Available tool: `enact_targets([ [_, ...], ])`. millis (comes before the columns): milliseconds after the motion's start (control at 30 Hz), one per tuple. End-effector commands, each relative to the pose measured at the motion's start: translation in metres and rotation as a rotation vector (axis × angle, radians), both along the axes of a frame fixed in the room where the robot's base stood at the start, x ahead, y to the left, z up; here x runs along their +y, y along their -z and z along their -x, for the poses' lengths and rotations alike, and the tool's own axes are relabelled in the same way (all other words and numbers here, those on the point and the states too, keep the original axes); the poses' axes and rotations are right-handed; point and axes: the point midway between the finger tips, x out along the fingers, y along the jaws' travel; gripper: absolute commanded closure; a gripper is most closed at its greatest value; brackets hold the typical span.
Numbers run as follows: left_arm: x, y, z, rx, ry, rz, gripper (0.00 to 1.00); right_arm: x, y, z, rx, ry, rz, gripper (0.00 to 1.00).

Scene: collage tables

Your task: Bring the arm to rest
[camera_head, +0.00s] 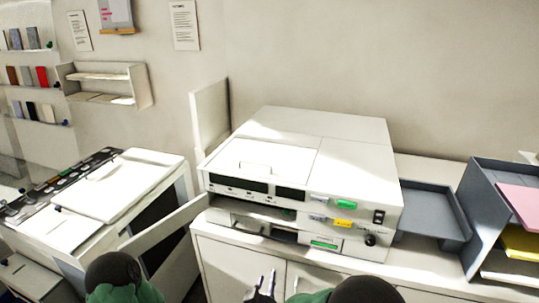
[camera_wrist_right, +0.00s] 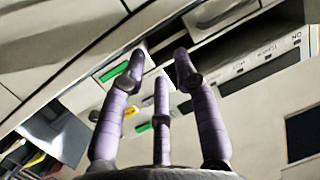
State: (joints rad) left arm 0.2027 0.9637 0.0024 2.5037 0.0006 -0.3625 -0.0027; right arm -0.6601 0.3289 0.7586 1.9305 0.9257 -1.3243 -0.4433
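My right gripper (camera_head: 262,284) shows at the bottom centre of the head view, in front of the white cabinet and below the white machine (camera_head: 318,160). In the right wrist view, the three purple fingers of this gripper (camera_wrist_right: 160,68) stand apart with nothing between them, so it is open and empty. The machine's front with its green and yellow parts lies beyond the fingertips. My left arm shows only as a dark and green piece at the bottom left of the head view. The left gripper is out of sight.
The white cabinet (camera_head: 228,262) carries the machine, with a grey tray (camera_head: 430,212) on its right. A grey-blue paper rack (camera_head: 480,205) stands at the far right. A white copier-like unit (camera_head: 125,182) stands at left. Wall shelves (camera_head: 103,85) hang behind.

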Motion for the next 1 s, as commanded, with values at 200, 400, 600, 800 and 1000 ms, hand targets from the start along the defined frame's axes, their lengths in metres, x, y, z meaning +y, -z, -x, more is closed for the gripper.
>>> enact_targets([
  [200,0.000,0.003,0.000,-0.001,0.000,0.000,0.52,-0.032,0.092,-0.005,0.258,-0.075,-0.078,0.69],
  [400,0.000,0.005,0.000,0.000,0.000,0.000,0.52,-0.066,0.195,0.039,0.605,-0.140,-0.216,0.69],
  [600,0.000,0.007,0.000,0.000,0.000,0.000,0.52,-0.092,0.269,0.123,0.958,-0.175,-0.380,0.69],
  [800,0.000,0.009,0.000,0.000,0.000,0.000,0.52,-0.102,0.297,0.195,1.198,-0.196,-0.500,0.69],
  [1000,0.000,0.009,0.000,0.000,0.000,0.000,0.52,-0.103,0.301,0.219,1.272,-0.205,-0.537,0.69],
])
